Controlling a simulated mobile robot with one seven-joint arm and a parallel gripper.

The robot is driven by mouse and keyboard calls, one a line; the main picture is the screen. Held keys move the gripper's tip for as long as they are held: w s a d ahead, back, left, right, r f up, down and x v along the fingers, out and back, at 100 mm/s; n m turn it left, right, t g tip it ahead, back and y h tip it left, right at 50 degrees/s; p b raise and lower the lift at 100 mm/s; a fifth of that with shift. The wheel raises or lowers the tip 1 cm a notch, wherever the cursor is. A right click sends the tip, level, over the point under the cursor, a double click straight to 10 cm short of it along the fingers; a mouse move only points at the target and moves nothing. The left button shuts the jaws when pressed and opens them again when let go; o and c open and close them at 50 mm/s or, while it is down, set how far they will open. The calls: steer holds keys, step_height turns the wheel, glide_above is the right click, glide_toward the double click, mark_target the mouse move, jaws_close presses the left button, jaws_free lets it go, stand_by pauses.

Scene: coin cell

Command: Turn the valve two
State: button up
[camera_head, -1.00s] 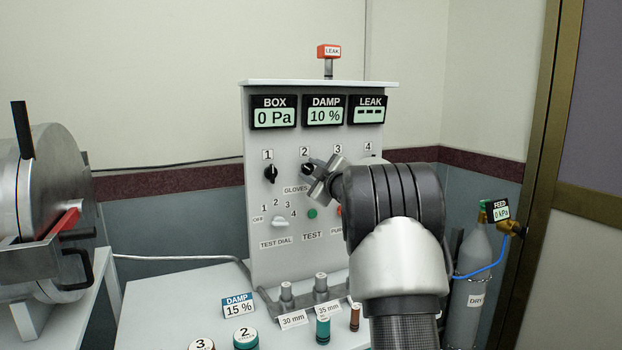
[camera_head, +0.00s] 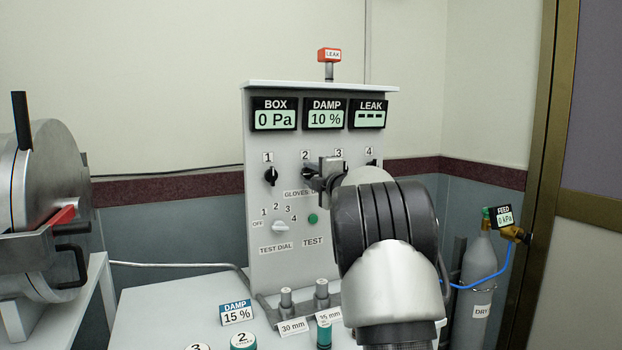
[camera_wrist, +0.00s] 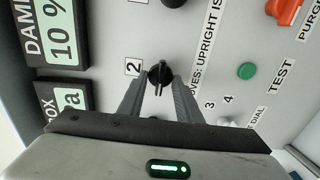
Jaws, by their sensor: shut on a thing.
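Valve two is the black knob (camera_wrist: 159,73) beside the label "2" on the grey panel. In the wrist view its bar lies between my fingertips, crosswise to the panel's upright direction. My gripper (camera_wrist: 160,88) is shut on this knob, one finger on each side. In the head view my gripper (camera_head: 321,174) reaches the panel from the right under the label "2".
Valve one (camera_head: 271,176) is a black knob left of valve two, with its bar upright. Another black knob (camera_wrist: 173,2) is at the wrist view's top edge. A green TEST button (camera_wrist: 246,71) and an orange-red handle (camera_wrist: 286,11) are nearby. Displays (camera_head: 325,113) sit above.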

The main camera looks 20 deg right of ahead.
stand_by(0.4)
steer(key=o, duration=1)
steer(key=s, duration=1.7)
steer(key=shift+s+d, duration=0.2)
steer(key=shift+d, duration=0.05)
